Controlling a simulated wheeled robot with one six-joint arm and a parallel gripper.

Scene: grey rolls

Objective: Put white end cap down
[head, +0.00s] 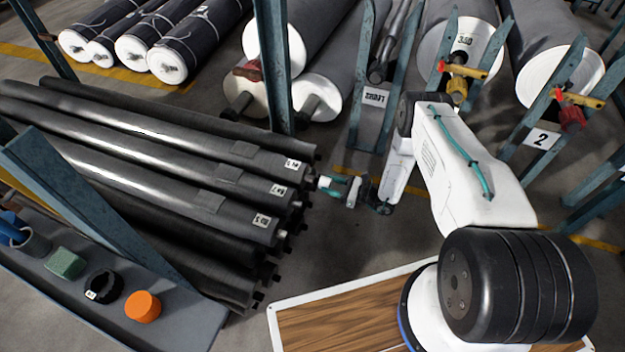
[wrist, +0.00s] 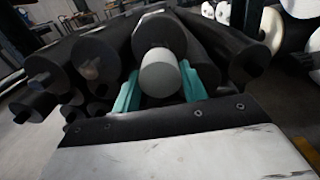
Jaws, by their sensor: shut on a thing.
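The white end cap (wrist: 160,76) sits between the teal fingers of my gripper (wrist: 162,88) in the wrist view. My gripper is shut on it. Right behind the cap is the round end of a dark grey roll (wrist: 158,32); I cannot tell whether the cap touches it. In the head view my gripper (head: 326,184) points left at the right-hand ends of the stacked dark rolls (head: 190,165).
A shelf (head: 170,325) at lower left holds an orange cylinder (head: 143,306), a black ring (head: 104,286) and a green block (head: 66,263). Blue-grey rack posts (head: 272,60) stand behind the stack. Large white-ended rolls (head: 462,45) lie at the back. Some floor between stack and arm is clear.

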